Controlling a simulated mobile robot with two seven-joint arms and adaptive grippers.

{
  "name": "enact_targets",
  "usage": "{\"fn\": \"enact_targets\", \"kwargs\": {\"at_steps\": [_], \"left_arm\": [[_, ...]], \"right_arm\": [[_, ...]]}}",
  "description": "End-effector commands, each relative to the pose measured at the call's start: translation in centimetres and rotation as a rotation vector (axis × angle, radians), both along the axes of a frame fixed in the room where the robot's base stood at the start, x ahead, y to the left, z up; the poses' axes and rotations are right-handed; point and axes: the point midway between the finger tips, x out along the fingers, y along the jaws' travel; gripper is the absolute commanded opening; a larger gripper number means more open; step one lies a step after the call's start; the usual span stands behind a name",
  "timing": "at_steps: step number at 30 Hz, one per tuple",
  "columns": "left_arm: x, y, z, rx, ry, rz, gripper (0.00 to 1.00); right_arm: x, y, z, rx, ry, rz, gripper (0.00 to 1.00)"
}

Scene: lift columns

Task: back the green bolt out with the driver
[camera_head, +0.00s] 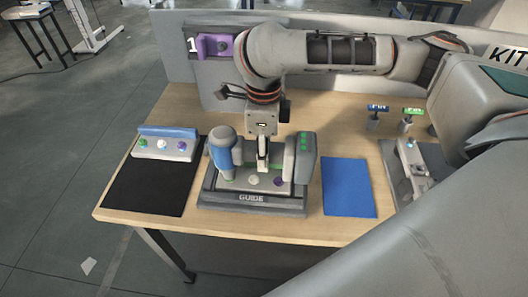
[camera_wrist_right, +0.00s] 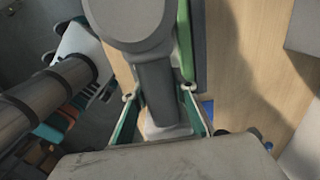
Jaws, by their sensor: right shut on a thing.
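The driver has an upright blue-and-grey body (camera_head: 222,153), a sideways handle and a grey end block with green marks (camera_head: 304,150). My right gripper (camera_head: 263,164) points down and is shut on the handle, between the body and the block. In the right wrist view the grey handle (camera_wrist_right: 158,90) lies between the fingers. The driver is over the grey plate marked GUIDE (camera_head: 251,205), its body above the plate's left part. A white bolt head (camera_head: 253,180) and a purple one (camera_head: 278,183) show there. No green bolt shows on the plate; the driver's body hides its left part. My left gripper is not in view.
A rack (camera_head: 165,151) with green, white and blue-violet spots stands behind a black mat (camera_head: 150,187) at left. A blue mat (camera_head: 348,187) lies right of the plate. Blue and green labelled posts stand at back right. A purple bracket (camera_head: 215,46) is on the back panel.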

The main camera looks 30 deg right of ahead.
Motion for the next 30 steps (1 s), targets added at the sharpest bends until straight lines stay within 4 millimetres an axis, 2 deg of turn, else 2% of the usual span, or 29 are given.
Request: {"fn": "enact_targets", "kwargs": {"at_steps": [14, 30], "left_arm": [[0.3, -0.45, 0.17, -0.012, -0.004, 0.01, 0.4], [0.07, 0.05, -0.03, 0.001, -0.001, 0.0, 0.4]], "right_arm": [[0.09, 0.03, -0.33, 0.001, -0.003, 0.0, 0.0], [0.07, 0.04, -0.8, 0.001, -0.002, 0.0, 0.0]]}}
